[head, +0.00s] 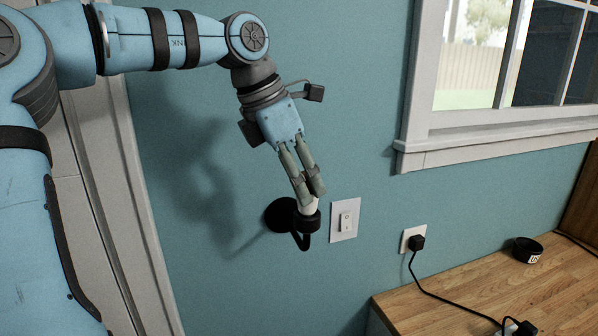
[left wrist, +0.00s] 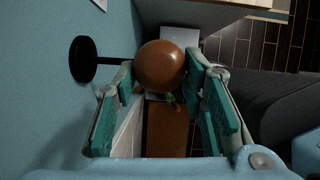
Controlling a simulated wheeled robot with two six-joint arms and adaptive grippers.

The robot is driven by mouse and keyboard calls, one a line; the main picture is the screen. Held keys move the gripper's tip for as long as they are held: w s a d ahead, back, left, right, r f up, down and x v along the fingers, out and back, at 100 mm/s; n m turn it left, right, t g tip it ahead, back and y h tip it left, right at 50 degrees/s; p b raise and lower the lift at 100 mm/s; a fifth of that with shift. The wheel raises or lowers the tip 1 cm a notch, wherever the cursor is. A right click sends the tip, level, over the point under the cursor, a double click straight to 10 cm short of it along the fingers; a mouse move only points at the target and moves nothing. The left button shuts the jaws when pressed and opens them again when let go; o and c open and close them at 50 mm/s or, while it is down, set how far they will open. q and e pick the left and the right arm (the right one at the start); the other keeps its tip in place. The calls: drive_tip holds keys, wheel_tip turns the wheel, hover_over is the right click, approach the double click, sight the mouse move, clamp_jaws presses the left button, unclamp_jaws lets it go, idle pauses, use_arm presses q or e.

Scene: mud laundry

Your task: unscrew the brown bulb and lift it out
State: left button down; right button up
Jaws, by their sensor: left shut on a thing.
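The brown bulb (left wrist: 160,64) shows in the left wrist view as a round, glossy shape between my fingertips. In the head view my fingers hide most or all of it. My left gripper (head: 308,191) points down at a black wall lamp (head: 281,214), with its fingertips just above the lamp's cup (head: 306,222). A pale part (head: 309,206) shows between the fingertips and the cup. The left wrist view shows the left gripper (left wrist: 161,76) shut on the bulb, one finger on each side. Whether the bulb's base is still threaded is hidden. My right gripper is out of view.
A light switch (head: 345,221) is on the wall close to the right of the lamp. Further right are an outlet with a black plug (head: 416,242), a wooden counter (head: 470,285) with a black bowl (head: 527,250), and a window sill (head: 490,150). A door frame stands left.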

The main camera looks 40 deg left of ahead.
use_arm(q)
drive_tip(key=shift+n, duration=0.3)
drive_tip(key=c, duration=1.2)
unclamp_jaws()
drive_tip(key=shift+o, duration=1.4)
drive_tip(key=shift+w+d, duration=0.1)
drive_tip(key=shift+d, duration=0.05)
drive_tip(key=shift+c, duration=0.6)
drive_tip(key=shift+c, duration=1.4)
